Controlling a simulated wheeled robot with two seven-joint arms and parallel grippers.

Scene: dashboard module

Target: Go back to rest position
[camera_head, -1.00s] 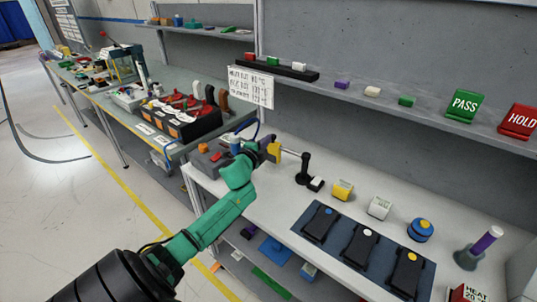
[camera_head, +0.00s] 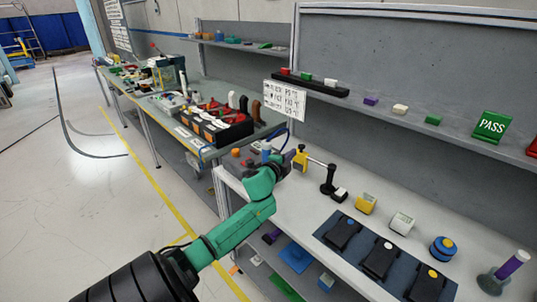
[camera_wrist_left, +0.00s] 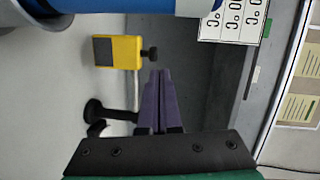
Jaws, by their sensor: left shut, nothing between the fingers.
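In the left wrist view the gripper's purple fingers (camera_wrist_left: 160,75) are together and empty. The yellow device (camera_wrist_left: 117,52) shows just left of the fingertips there; I cannot tell how wide the gap is. My right gripper is in neither view.
On the bench stand a yellow block (camera_head: 366,204), a white block (camera_head: 401,223), a blue round part (camera_head: 443,249) and a dark mat (camera_head: 325,232) with black modules. A shelf (camera_head: 400,118) runs behind. The floor (camera_head: 65,200) at left is clear.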

